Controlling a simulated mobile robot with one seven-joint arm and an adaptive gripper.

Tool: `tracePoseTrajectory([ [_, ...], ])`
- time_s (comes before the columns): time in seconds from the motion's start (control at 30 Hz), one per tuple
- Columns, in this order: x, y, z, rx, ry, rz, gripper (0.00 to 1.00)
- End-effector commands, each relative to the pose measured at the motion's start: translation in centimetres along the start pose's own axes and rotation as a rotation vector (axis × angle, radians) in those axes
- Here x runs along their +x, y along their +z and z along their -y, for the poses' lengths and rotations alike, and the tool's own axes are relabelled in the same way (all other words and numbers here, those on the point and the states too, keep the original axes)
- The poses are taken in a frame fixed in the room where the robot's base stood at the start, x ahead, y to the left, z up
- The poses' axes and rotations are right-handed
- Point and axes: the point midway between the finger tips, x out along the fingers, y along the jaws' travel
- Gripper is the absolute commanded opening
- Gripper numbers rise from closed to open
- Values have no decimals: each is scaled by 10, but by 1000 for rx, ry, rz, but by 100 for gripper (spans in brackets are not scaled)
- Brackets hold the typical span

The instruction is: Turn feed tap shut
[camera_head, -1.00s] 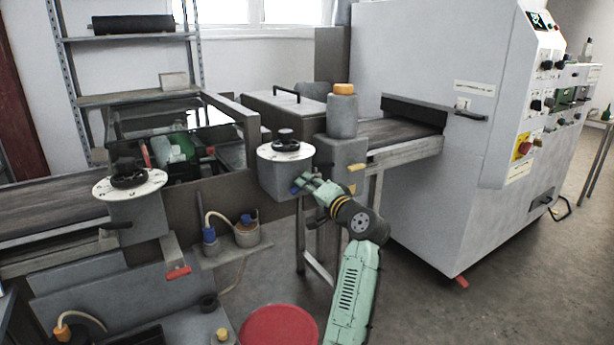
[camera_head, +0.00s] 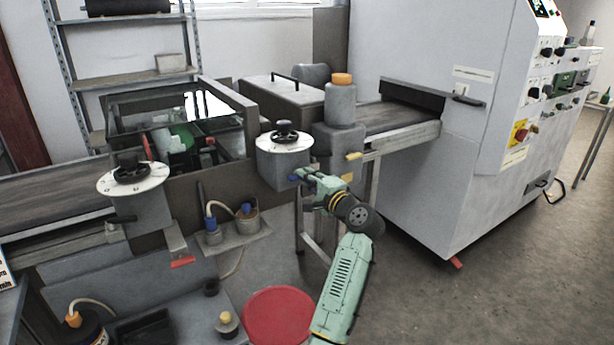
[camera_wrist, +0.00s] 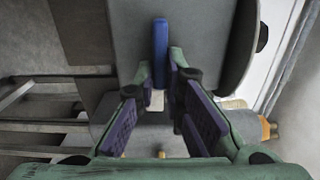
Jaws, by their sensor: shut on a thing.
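A blue lever handle (camera_wrist: 160,50), which I take to be the feed tap, hangs under the grey dial box (camera_head: 284,165) in the middle of the line. In the head view only a small blue part (camera_head: 294,178) shows at my fingertips. My gripper (camera_wrist: 162,72) has its two purple-padded fingers on either side of the blue handle, shut on it near their tips. In the head view my gripper (camera_head: 303,176) is at the lower front of the box. The finger contact is partly hidden there, and I cannot read the tap's label.
A yellow lever (camera_head: 354,156) sits close to the right of my gripper, beneath a grey column with an orange cap (camera_head: 342,79). A red lever (camera_head: 182,261) hangs below the left dial box (camera_head: 140,205). A red round stool (camera_head: 278,317) stands beside my arm.

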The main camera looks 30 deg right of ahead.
Motion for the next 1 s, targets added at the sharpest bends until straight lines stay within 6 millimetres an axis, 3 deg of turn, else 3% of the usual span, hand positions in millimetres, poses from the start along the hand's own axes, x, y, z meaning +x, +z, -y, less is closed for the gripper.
tracePoseTrajectory([
  [0.3,0,-1,-1,5,0,-1,0],
  [0.33,0,-1,-1,5,0,-1,11],
  [0.6,0,0,0,3,0,0,29],
  [1.0,-7,-1,-1,3,0,-1,30],
])
